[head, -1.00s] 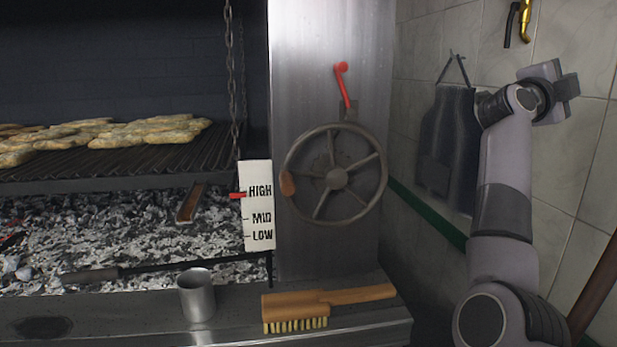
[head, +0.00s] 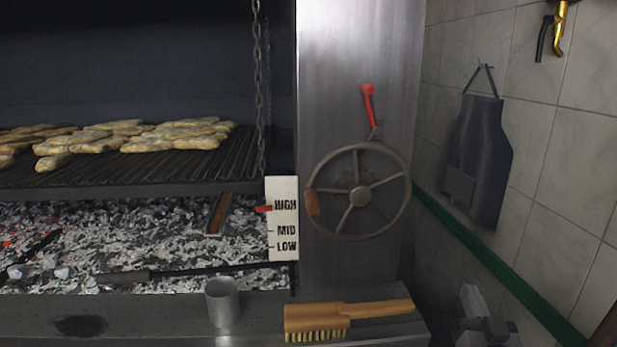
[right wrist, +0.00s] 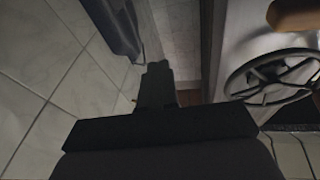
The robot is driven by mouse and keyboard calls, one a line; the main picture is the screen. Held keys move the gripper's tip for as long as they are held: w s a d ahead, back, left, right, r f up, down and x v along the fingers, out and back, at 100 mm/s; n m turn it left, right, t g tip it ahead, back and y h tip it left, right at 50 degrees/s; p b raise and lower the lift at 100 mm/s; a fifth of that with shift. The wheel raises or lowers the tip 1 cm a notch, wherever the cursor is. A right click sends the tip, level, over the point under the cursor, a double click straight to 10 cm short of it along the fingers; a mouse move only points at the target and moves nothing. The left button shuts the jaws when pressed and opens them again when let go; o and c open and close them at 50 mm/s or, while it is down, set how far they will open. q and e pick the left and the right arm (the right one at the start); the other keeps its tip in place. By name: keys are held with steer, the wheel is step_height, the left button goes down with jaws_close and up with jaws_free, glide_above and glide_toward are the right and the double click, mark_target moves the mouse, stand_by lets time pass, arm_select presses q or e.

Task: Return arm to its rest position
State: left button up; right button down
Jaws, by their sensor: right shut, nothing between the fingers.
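My right gripper (head: 475,300) is low at the bottom right of the head view, in front of the tiled corner and to the right of the grill's front ledge. It is shut and empty, apart from everything around it. In the right wrist view its dark fingers (right wrist: 157,85) are together, with the wall on the left and the wheel on the right. My left gripper is in neither view.
The handwheel (head: 359,191) and red lever (head: 368,104) are on the steel panel. The brush (head: 348,315) and metal cup (head: 222,302) stand on the ledge. An apron (head: 478,160) hangs on the tiled wall. The red pointer (head: 263,209) is at HIGH.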

steer(key=s+a+f+n+g+y, duration=0.1)
steer(key=s+a+f+g, duration=0.2)
steer(key=s+f, duration=0.4)
steer(key=s+a+f+n+g+y+p, duration=0.1)
steer(key=s+a+f+n+g+y, duration=0.1)
steer(key=s+f, duration=0.5)
steer(key=s+a+f+n+g+y+p, duration=0.1)
steer(key=s+a+f+g, duration=0.4)
steer(key=s, duration=0.7)
step_height(320, 180, down, 2)
steer(key=shift+s+a+f, duration=0.25)
steer(key=shift+s, duration=0.15)
